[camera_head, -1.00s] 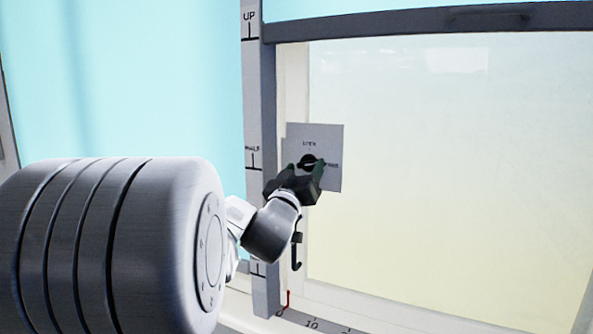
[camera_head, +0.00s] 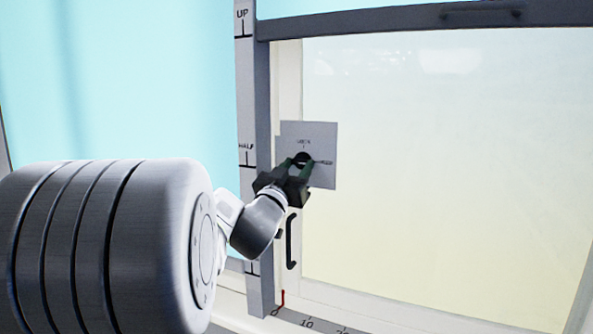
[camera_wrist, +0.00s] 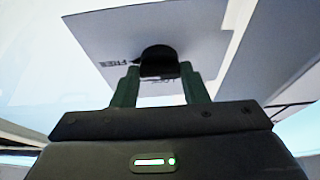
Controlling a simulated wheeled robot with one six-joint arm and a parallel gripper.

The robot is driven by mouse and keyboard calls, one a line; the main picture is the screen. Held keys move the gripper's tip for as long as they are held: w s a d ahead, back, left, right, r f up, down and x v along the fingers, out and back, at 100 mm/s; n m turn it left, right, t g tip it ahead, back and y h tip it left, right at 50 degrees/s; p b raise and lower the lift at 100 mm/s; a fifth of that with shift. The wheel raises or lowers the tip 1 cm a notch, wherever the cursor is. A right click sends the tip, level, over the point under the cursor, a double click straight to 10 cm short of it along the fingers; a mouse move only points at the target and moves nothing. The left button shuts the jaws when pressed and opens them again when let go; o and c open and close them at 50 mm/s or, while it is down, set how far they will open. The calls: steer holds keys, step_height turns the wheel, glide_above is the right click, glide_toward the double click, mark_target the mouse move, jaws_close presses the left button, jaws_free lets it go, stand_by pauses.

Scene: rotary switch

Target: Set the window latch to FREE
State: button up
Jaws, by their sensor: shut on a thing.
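The window latch is a round black knob (camera_head: 302,158) on a square grey plate (camera_head: 323,140) fixed to the window. The plate has a small label above the knob and another to its right. In the wrist view the knob (camera_wrist: 159,62) stands between the two green fingers, and the FREE label (camera_wrist: 117,63) reads at its left. My gripper (camera_head: 299,167) is shut on the knob, reaching in from the lower left. The fingers hide part of the knob, and I cannot tell which label it points at.
A grey upright post (camera_head: 255,200) with UP and HALF marks stands left of the plate. A black handle (camera_head: 291,240) hangs below it. A numbered scale (camera_head: 308,323) and red pointer (camera_head: 282,298) are at the bottom. Pale glass (camera_head: 440,180) fills the right.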

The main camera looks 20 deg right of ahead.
steer(key=o, duration=1)
steer(key=b+v, duration=0.1)
steer(key=v, duration=1.2)
steer(key=shift+s+a+f+b, duration=0.1)
steer(key=shift+s+a+b, duration=0.2)
steer(key=shift+b, duration=0.1)
steer(key=shift+w, duration=0.1)
steer(key=p+x, duration=0.2)
steer(key=x, duration=1.1)
steer(key=shift+w+d, duration=0.2)
steer(key=shift+d, duration=0.15)
steer(key=shift+n+t+y, duration=0.3)
steer(key=shift+n, duration=0.4)
